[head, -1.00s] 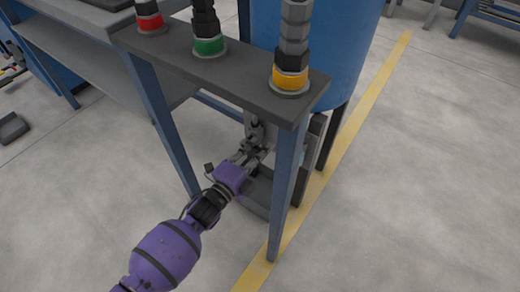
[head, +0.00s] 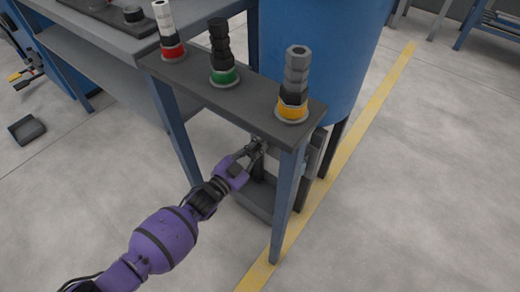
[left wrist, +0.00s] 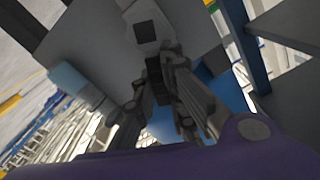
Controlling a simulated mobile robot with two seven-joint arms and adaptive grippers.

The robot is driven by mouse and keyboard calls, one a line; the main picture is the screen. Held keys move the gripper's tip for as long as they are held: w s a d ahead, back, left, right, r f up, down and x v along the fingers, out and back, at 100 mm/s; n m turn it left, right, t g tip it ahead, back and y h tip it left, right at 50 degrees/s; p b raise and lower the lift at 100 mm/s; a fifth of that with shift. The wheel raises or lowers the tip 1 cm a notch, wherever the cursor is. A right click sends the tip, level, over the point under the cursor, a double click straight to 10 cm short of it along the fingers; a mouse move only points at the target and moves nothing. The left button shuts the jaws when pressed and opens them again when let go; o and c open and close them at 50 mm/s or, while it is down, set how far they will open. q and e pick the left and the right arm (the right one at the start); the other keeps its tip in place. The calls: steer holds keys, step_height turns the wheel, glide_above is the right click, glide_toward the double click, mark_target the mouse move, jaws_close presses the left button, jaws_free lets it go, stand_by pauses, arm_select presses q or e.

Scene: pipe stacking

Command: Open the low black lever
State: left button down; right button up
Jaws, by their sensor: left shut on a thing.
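My left gripper (head: 254,150) reaches in under the dark rack top (head: 215,94), between its blue legs. It is shut at the grey fitting beneath the rack, beside the blue tank. In the left wrist view its fingers (left wrist: 160,92) close around a small black piece, which appears to be the low black lever (left wrist: 155,76). A light grey part with a dark square (left wrist: 145,32) sits just beyond it. In the head view the lever is too small and too covered by the fingers to make out. My right gripper is in neither view.
The blue tank (head: 320,55) stands behind the rack. Pipe stacks with red (head: 172,50), green (head: 224,76) and yellow (head: 292,110) rings stand on the rack top. A dark grey bin (head: 258,197) lies below. Open floor is to the right, past the yellow line (head: 350,140).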

arm_select(q)
steer(key=shift+w+a+r+n, duration=0.1)
steer(key=shift+w+a+n, duration=0.15)
steer(key=shift+n, duration=0.35)
steer(key=shift+w+a+r+n, duration=0.1)
steer(key=shift+a+n, duration=0.1)
steer(key=shift+n, duration=0.4)
steer(key=shift+w+a+n, duration=0.15)
steer(key=shift+a+n, duration=0.1)
steer(key=shift+n, duration=0.35)
steer(key=shift+w+a+n, duration=0.15)
steer(key=shift+a+n, duration=0.05)
steer(key=shift+n, duration=0.4)
steer(key=c, duration=1.8)
jaws_free()
steer(key=v, duration=1.2)
